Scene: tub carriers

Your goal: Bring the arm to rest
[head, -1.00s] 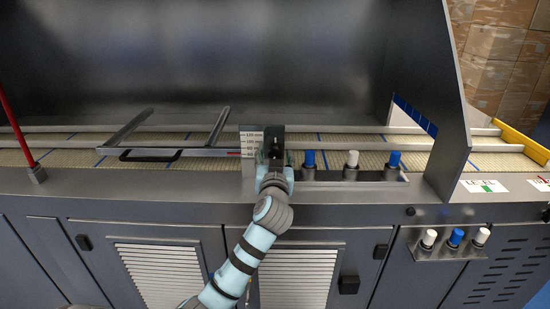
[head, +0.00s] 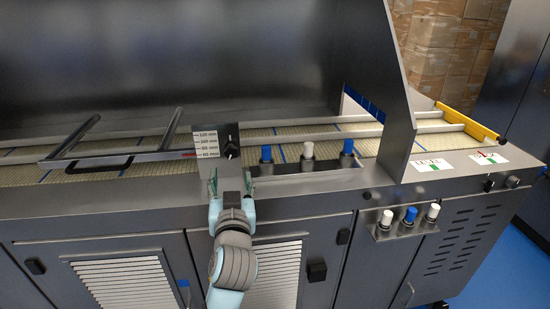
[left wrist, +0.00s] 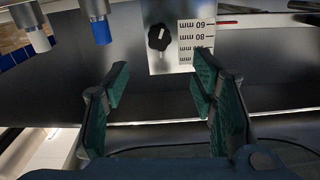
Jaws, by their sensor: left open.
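My left gripper (head: 230,182) is open and empty in the head view, at the front edge of the machine just below a height scale plate (head: 206,143). In the left wrist view its two green-padded fingers (left wrist: 158,88) stand apart with nothing between them. Beyond them are the scale plate (left wrist: 194,42) and a black knob (left wrist: 159,38) with a white mark, which also shows in the head view (head: 231,148). The fingers appear apart from the knob. My right gripper is not in view.
A rack with blue and white capped posts (head: 307,153) stands right of the gripper. A second rack (head: 411,223) is mounted on the front panel. A conveyor belt (head: 60,174) runs behind, with a metal guide frame (head: 120,157) over it. Free room lies in front of the machine.

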